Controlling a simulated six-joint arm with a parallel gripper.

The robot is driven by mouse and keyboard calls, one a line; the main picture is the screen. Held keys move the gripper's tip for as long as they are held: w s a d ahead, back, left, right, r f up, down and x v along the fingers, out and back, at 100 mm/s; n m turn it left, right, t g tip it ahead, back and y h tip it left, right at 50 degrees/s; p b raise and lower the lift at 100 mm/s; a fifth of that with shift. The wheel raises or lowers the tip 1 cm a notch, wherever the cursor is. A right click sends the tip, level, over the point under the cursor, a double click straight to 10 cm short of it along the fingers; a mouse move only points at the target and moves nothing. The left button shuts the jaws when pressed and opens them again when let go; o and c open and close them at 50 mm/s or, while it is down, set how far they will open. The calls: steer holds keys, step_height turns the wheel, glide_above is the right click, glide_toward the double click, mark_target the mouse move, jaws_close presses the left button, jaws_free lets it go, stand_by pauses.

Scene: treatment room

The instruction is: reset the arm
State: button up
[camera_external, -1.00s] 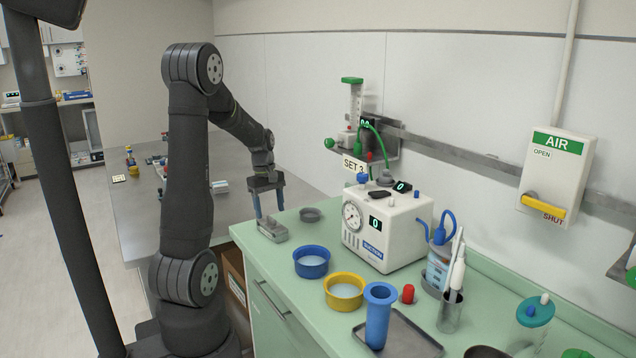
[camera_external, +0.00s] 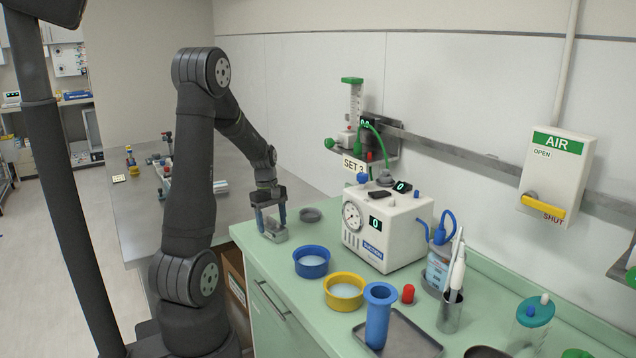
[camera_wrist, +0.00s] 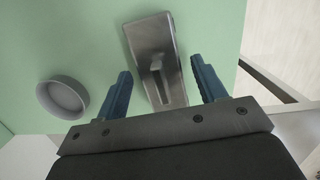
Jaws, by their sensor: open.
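My gripper (camera_external: 271,222) is over the back left corner of the green counter (camera_external: 290,281), pointing down. In the wrist view my gripper (camera_wrist: 164,92) has its two blue fingers spread wide. A small grey metal block (camera_wrist: 153,62) with a raised bar on top shows between and beyond the fingers, apart from both. The same metal block (camera_external: 275,236) is partly hidden by the fingers in the external view. Nothing is held.
A grey dish (camera_wrist: 62,97) stands beside the metal block. Blue (camera_external: 311,262) and yellow (camera_external: 344,291) bowls and a white suction unit (camera_external: 385,230) stand further along the counter. A wall rail (camera_external: 450,155) runs behind. The counter edge is close.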

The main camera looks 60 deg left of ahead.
steer(key=r, duration=0.1)
steer(key=d+r, duration=0.1)
steer(key=r, duration=0.1)
steer(key=shift+r, duration=0.15)
steer(key=w+d+r, duration=0.1)
steer(key=d+r, duration=0.5)
steer(key=d, duration=0.4)
steer(key=w+a+f+n+t, duration=0.15)
steer(key=a+n, duration=0.35)
steer(key=a, duration=0.5)
steer(key=w+a+f+n+g, duration=0.1)
steer(key=w+a+n, duration=0.3)
steer(key=a, duration=0.6)
steer(key=s+a+f+n, duration=0.2)
steer(key=a, duration=0.4)
steer(key=s+a+f+n+y, duration=0.1)
steer(key=s+a+f+n, duration=0.1)
steer(key=a, duration=0.5)
steer(key=s+a+f+n+t, duration=0.1)
steer(key=s+a+f+n, duration=0.1)
steer(key=a, duration=0.5)
steer(key=shift+s+a+f+n+y, duration=0.25)
steer(key=shift+s+n+y, duration=0.15)
steer(key=shift+s+n, duration=0.5)
steer(key=shift+o, duration=0.5)
steer(key=shift+w, duration=0.15)
